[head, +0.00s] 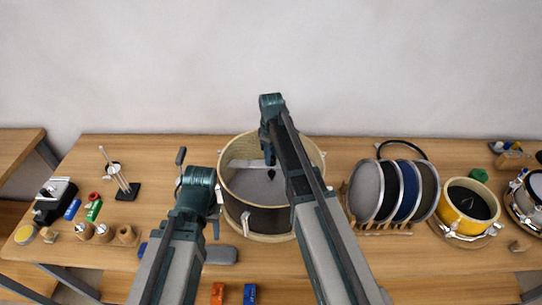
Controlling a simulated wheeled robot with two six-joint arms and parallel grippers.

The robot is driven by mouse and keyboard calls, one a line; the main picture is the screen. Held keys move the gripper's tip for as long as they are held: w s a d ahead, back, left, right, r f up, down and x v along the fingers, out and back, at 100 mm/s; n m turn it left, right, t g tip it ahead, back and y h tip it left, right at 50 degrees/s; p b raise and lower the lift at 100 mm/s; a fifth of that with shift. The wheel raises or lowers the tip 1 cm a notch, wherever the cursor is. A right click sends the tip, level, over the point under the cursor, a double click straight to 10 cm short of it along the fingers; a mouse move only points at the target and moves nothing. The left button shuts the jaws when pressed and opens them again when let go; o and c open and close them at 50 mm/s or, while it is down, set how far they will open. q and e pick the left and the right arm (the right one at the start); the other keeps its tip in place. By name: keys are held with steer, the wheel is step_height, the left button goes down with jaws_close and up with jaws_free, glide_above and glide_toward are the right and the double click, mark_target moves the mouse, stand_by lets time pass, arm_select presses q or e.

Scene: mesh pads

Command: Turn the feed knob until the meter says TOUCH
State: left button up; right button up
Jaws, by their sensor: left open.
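I cannot pick out the feed knob or a readable meter in the head view. A wooden drum shell (267,222) stands upright in the middle of the table. My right gripper (271,174) points down inside the shell's opening; its fingers are too small and dark to tell open from shut. My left gripper (215,226) is open at the shell's left side, partly hidden by my own arm. A grey-blue flat object (221,255) lies in front of the shell.
At left on the table (150,155) are a black-and-white device (54,200), a rod stand (122,189) and wooden cups (103,233). At right are a rack of round mesh pads (388,190) and a yellow drum (470,207). Orange (217,293) and blue (250,293) blocks lie in front.

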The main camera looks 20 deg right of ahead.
jaws_close()
steer(key=m, duration=0.4)
steer(key=shift+d+m, duration=0.1)
steer(key=shift+m, duration=1.7)
steer(key=o, duration=0.9)
jaws_free()
steer(key=shift+c, duration=0.2)
